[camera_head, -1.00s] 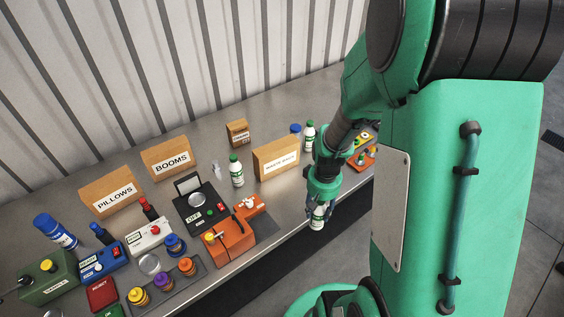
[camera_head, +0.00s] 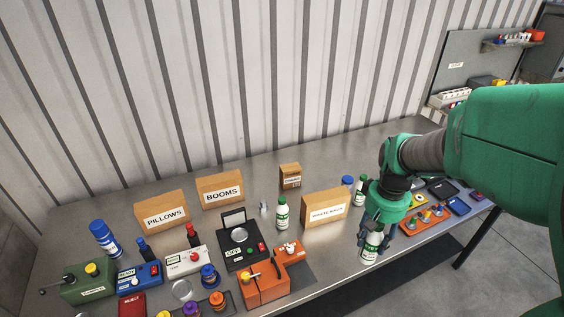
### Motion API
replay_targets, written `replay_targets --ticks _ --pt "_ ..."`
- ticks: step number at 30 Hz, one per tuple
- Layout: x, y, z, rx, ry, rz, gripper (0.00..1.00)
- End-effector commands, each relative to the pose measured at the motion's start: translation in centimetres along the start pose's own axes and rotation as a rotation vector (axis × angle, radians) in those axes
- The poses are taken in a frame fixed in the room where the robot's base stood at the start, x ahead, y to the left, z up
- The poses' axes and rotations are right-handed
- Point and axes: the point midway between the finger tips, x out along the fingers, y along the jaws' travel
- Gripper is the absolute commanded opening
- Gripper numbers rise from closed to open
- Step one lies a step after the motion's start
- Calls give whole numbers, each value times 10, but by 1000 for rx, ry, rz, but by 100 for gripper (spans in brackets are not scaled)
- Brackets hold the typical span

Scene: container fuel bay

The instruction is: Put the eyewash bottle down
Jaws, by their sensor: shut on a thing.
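My gripper (camera_head: 378,238) points down near the front edge of the metal bench, right of centre. It is shut on a white bottle with a green label (camera_head: 371,248), which looks like the eyewash bottle. The bottle is upright; I cannot tell whether its base touches the bench top (camera_head: 335,258). The fingers hide its upper part. Two similar white bottles with green caps stand on the bench: one left of the waste bags box (camera_head: 282,213), one behind my gripper (camera_head: 360,188).
The waste bags box (camera_head: 325,208) stands left of my gripper. An orange device (camera_head: 263,283) and a black device (camera_head: 240,245) are farther left. An orange tray with coloured knobs (camera_head: 427,219) is close on the right. Bare bench lies between the orange device and the bottle.

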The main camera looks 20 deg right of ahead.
Motion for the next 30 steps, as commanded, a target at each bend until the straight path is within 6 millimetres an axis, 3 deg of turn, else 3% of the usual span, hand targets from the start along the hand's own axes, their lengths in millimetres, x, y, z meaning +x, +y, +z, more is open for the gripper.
replay_targets --ticks 14,30 --pt "-16 -7 -45 56 -1 0 6" --pt "-36 -34 -146 187 -1 -1 6"
